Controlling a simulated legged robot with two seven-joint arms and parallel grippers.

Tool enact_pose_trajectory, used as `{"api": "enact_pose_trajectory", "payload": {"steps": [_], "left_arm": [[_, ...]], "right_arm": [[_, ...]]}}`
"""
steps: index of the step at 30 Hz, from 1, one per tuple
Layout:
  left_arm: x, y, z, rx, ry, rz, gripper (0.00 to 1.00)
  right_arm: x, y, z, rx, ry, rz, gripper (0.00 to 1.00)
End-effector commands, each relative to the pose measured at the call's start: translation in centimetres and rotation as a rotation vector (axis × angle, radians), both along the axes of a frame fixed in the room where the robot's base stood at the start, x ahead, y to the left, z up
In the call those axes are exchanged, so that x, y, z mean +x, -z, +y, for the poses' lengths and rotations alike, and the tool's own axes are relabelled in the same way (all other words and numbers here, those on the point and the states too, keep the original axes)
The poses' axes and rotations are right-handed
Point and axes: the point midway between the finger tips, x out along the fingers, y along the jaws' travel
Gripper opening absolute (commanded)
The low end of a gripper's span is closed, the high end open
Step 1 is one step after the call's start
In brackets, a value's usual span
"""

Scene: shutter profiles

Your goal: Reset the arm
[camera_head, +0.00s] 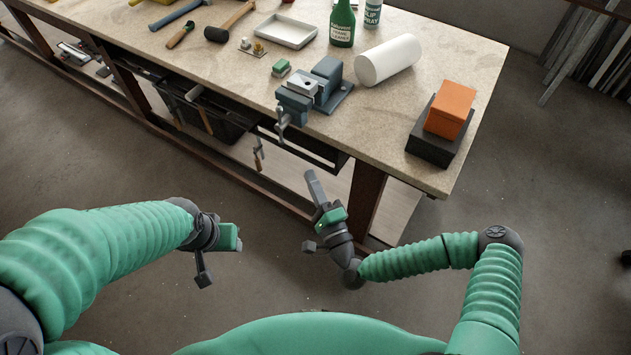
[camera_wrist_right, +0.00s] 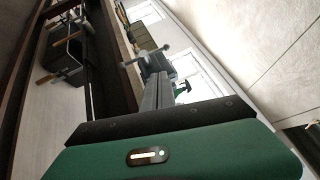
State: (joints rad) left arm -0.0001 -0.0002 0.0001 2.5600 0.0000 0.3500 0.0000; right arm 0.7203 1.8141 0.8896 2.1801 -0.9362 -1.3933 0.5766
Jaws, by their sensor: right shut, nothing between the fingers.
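My right gripper (camera_head: 310,176) is shut and empty in the head view. It hangs in the air in front of the workbench (camera_head: 400,171), near the bench's dark leg, with its grey fingers pointing up toward the bench edge. In the right wrist view its shut fingers (camera_wrist_right: 158,92) rise beyond the green gripper body. My left gripper (camera_head: 212,240) is at the end of the left arm, over the floor and clear of the bench. Its fingers are not clearly seen.
A blue-grey vise (camera_head: 326,72) sits at the bench's front edge, its handle hanging over. A white cylinder (camera_head: 388,60), an orange block (camera_head: 451,108) on a dark block, a green bottle (camera_head: 342,24) and a tray (camera_head: 286,31) stand on top. A dark bin (camera_head: 222,122) is below.

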Motion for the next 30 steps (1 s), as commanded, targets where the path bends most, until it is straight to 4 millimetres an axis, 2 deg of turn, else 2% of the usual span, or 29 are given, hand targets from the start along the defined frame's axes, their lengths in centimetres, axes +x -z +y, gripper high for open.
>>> {"api": "enact_pose_trajectory", "payload": {"steps": [7, 10, 11, 14, 16, 17, 19, 22, 25, 27, 30], "left_arm": [[0.0, 0.0, 0.0, 0.000, 0.000, 0.000, 0.47], [0.0, -0.1, 0.0, 0.000, 0.000, 0.000, 0.47], [0.0, -0.1, 0.0, 0.000, 0.000, 0.000, 0.47], [0.0, -0.1, 0.0, 0.000, 0.000, 0.000, 0.47], [0.0, -0.2, 0.0, 0.000, 0.000, 0.000, 0.47], [0.0, -0.2, 0.0, 0.000, 0.000, 0.000, 0.47], [0.0, -0.2, 0.0, 0.000, 0.000, 0.000, 0.47], [0.0, -0.3, 0.0, 0.000, 0.000, 0.000, 0.47], [0.0, -0.4, 0.0, 0.000, 0.000, 0.000, 0.47], [0.0, -0.4, 0.0, 0.000, 0.000, 0.000, 0.47], [0.0, -0.5, 0.0, 0.000, 0.000, 0.000, 0.47]], "right_arm": [[-0.1, -0.1, -0.2, 0.000, -0.002, -0.001, 0.00], [-0.6, 0.6, 0.9, -0.071, -0.059, 0.010, 0.00], [-1.0, 1.2, 1.6, -0.123, -0.099, 0.018, 0.00], [-3.2, 4.8, 4.1, -0.402, -0.290, 0.065, 0.00], [-5.4, 8.3, 4.1, -0.659, -0.439, 0.114, 0.00], [-6.2, 9.7, 3.4, -0.770, -0.496, 0.140, 0.00], [-7.8, 12.1, 0.7, -1.014, -0.604, 0.205, 0.00], [-9.1, 13.1, -5.0, -1.325, -0.700, 0.313, 0.00], [-10.0, 11.0, -11.1, -1.563, -0.738, 0.445, 0.00], [-11.0, 8.2, -14.8, -1.678, -0.737, 0.542, 0.00], [-13.0, 3.8, -18.2, -1.747, -0.723, 0.665, 0.00]]}}
